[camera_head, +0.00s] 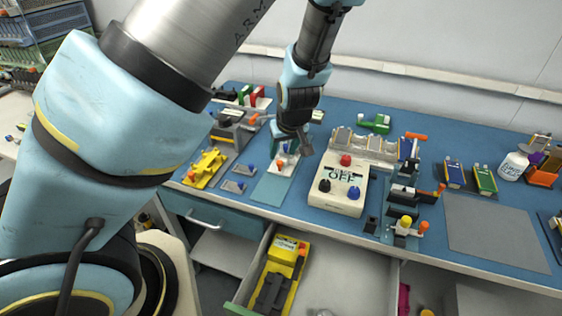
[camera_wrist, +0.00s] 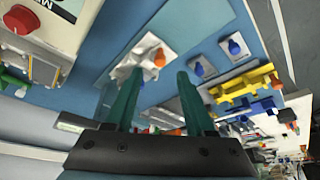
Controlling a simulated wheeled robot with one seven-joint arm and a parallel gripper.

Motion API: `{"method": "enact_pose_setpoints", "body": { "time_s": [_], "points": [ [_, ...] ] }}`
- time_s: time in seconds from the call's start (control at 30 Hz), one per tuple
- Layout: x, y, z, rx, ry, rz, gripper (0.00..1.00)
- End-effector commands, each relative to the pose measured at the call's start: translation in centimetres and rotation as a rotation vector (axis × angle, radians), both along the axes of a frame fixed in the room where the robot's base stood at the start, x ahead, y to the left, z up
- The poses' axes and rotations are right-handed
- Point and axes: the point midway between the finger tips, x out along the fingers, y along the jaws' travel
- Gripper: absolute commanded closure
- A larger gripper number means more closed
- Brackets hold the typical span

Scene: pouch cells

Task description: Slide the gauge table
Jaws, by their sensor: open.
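A pale plate carrying a silver-white block with an orange knob and a blue knob, which may be the gauge table (camera_wrist: 133,66), shows just beyond my fingers in the wrist view. In the head view the same fixture (camera_head: 284,163) sits on a light teal strip (camera_head: 272,188), partly hidden by my gripper. My gripper (camera_head: 294,148) hangs over it, pointing down. In the wrist view its two green fingers (camera_wrist: 160,100) are apart, with nothing held between them. I cannot tell whether a finger touches the fixture.
A white box with red and black knobs (camera_head: 340,190) stands right of the strip. A yellow fixture (camera_head: 205,167) and small plates with blue knobs (camera_head: 238,185) lie left. An open drawer (camera_head: 335,268) holds a yellow device (camera_head: 280,275). A grey mat (camera_head: 495,232) is bare.

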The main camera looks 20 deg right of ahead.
Motion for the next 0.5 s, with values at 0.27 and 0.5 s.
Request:
{"method": "enact_pose_setpoints", "body": {
  "time_s": [0.27, 0.5],
  "points": [
    [1.6, -0.1, -3.8, 0.000, 0.000, 0.002, 0.46],
    [2.0, -0.2, -4.8, 0.000, 0.000, -0.001, 0.46]
  ]
}}
